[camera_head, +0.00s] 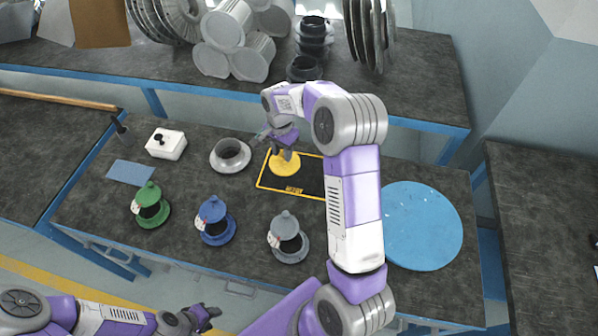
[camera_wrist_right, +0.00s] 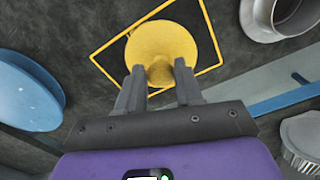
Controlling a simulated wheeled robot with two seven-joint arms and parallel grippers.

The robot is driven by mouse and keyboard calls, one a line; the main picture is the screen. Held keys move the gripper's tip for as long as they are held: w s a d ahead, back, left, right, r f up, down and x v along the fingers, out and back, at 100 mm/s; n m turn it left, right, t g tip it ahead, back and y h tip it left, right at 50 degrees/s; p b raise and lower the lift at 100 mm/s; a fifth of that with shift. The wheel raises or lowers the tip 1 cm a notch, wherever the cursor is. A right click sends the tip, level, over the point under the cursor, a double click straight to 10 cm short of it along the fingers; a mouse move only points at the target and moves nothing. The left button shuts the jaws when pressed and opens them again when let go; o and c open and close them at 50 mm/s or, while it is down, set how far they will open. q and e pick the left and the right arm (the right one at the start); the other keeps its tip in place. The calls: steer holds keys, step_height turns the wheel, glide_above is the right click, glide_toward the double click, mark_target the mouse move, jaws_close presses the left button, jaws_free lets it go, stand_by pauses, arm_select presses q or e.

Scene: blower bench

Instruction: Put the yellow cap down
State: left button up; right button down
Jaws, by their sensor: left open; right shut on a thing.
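The yellow cap (camera_head: 284,165) is at a black mat with a yellow outline (camera_head: 310,185), near the mat's upper left corner in the head view. In the right wrist view the yellow cap (camera_wrist_right: 176,42) shows as a round disc. My right gripper (camera_head: 286,153) is shut on the cap's central knob, between the two fingertips (camera_wrist_right: 160,72). I cannot tell whether the cap touches the mat. My left gripper (camera_head: 207,315) is open and empty, low in the head view, in front of the bench.
A grey flanged ring (camera_head: 231,154) stands left of the mat. Green (camera_head: 150,205), blue (camera_head: 214,222) and grey (camera_head: 287,238) capped housings line the front. A blue disc (camera_head: 425,225) lies to the right. A white box (camera_head: 166,143) and blue pad (camera_head: 131,173) are at the left.

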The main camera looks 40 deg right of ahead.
steer(key=shift+w+d+f+m, duration=0.1)
steer(key=shift+d+f+m, duration=0.1)
steer(key=shift+d+m, duration=0.2)
steer(key=shift+w+d+f+m, duration=0.1)
steer(key=shift+d+f+m, duration=0.15)
steer(key=shift+d, duration=0.25)
step_height(320, 180, down, 4)
steer(key=shift+f+b, duration=0.1)
steer(key=shift+b, duration=0.4)
steer(key=shift+f+b, duration=0.3)
steer(key=shift+f, duration=1.85)
steer(key=shift+f, duration=0.3)
steer(key=c, duration=0.7)
jaws_free()
steer(key=shift+c, duration=0.2)
steer(key=shift+r, duration=0.6)
step_height(320, 180, up, 12)
steer(key=shift+f+p, duration=0.25)
steer(key=shift+p, duration=0.7)
